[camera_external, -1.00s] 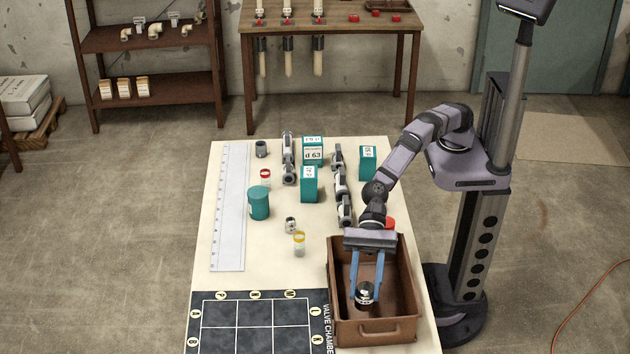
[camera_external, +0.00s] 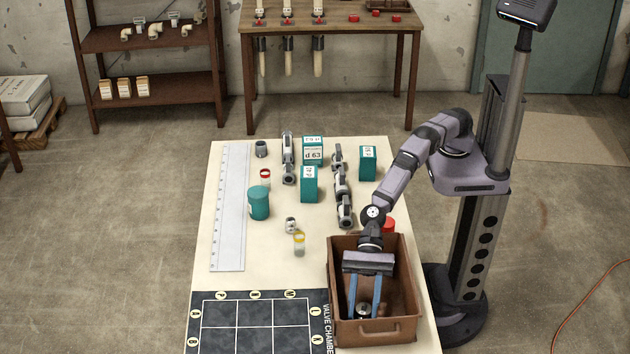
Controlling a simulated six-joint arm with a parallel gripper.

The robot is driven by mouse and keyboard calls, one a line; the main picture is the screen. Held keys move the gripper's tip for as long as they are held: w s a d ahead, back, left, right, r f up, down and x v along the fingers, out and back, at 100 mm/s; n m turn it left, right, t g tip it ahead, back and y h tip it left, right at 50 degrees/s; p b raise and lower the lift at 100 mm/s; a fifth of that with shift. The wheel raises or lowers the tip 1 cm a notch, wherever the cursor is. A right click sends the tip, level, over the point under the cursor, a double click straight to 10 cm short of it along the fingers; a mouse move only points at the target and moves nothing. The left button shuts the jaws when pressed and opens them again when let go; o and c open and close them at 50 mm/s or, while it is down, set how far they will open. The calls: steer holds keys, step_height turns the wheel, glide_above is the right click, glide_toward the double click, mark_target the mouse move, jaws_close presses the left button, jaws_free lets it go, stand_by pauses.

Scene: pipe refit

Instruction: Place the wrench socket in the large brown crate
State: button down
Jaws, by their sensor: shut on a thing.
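The large brown crate (camera_external: 343,336) stands at the front right corner of the table. My gripper (camera_external: 364,311) reaches down into it, its two blue fingers on either side of a small, dark metallic socket (camera_external: 363,311). The gripper is shut on this wrench socket, low inside the crate near the front wall. The crate's front wall hides part of the socket, so I cannot tell whether it touches the floor.
Left of the crate lies a dark grid mat (camera_external: 272,313). A yellow-rimmed jar (camera_external: 299,244), a teal canister (camera_external: 258,203), teal boxes (camera_external: 309,184), grey pipe fittings (camera_external: 340,184) and a long ruler (camera_external: 230,208) are on the table. A red object (camera_external: 388,225) sits behind the crate.

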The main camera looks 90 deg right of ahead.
mark_target(364, 305)
steer(key=shift+f, duration=0.8)
steer(key=shift+f, duration=0.2)
steer(key=c, duration=1.2)
jaws_free()
steer(key=shift+r, duration=0.15)
steer(key=shift+b+v, duration=1.15)
steer(key=shift+v, duration=0.3)
steer(key=shift+b+v, duration=0.85)
steer(key=shift+v, duration=1.45)
